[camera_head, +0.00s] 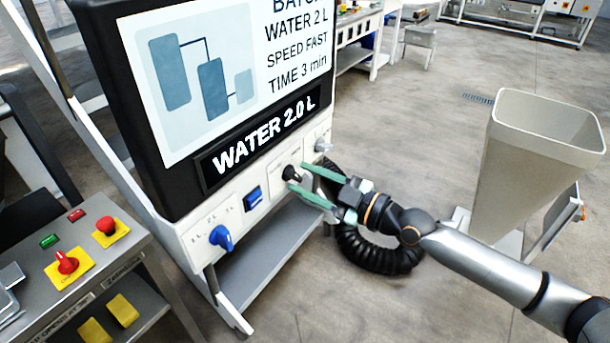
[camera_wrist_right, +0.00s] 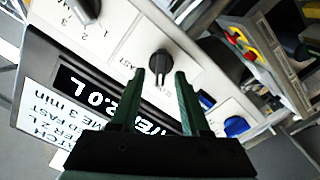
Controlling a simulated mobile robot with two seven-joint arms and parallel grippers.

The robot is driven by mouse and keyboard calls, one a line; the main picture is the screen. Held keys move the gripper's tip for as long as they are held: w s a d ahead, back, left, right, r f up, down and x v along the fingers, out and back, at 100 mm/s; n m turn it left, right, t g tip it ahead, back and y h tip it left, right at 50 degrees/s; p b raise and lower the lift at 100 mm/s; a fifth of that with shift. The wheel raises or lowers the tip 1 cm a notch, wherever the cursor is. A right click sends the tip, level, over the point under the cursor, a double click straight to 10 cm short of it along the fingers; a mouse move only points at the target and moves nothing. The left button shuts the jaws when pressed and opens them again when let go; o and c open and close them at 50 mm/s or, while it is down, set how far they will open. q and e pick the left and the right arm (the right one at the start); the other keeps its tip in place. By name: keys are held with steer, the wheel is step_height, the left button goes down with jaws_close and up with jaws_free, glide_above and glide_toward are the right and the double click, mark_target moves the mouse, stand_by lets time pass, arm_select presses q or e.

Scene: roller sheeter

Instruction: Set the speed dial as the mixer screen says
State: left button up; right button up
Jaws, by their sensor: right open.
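The mixer screen (camera_head: 265,65) reads WATER 2 L, SPEED FAST, TIME 3 min. A dark strip under it reads WATER 2.0 L. The black speed dial (camera_head: 291,174) sits on the white panel below the strip; it also shows in the right wrist view (camera_wrist_right: 160,62), its ridge roughly upright in the picture. A label at its left seems to read FAST; its setting is hard to tell. My right gripper (camera_head: 297,177) is open, its green fingertips at either side of the dial. In the wrist view (camera_wrist_right: 160,74) gaps show between the fingers and dial. My left gripper is out of view.
On the same panel are a blue dial (camera_head: 221,237), a blue switch (camera_head: 252,197) and a grey dial (camera_head: 323,145) close by. A black hose (camera_head: 375,252) curves below my right gripper. A beige hopper (camera_head: 520,165) stands at right. A control table with red knobs is at left.

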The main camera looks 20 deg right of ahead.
steer(key=shift+w+a, duration=0.25)
jaws_close()
stand_by(0.3)
